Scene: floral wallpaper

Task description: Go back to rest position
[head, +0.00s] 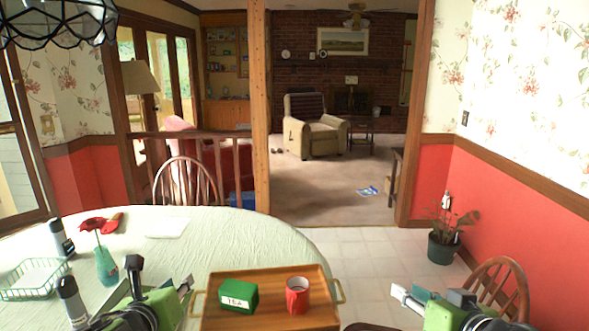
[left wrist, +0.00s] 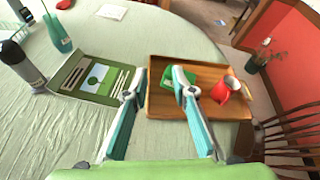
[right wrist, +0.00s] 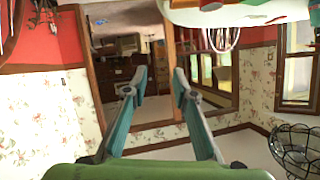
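My left gripper (head: 186,290) is over the table at the left of the wooden tray in the head view. In the left wrist view its two teal fingers (left wrist: 157,82) are spread, with nothing held between them. My right gripper (head: 402,296) is in the air to the right of the tray, apart from it. In the right wrist view its fingers (right wrist: 160,78) are spread and empty, and that view shows the room upside down.
A wooden tray (head: 262,321) on the round table (head: 245,240) holds a green tea box (head: 238,290) and a red mug (head: 297,295). A vase (head: 106,266), bottles and wire basket (head: 35,280) stand left. A chair (head: 500,285) and potted plant (head: 443,248) are at right.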

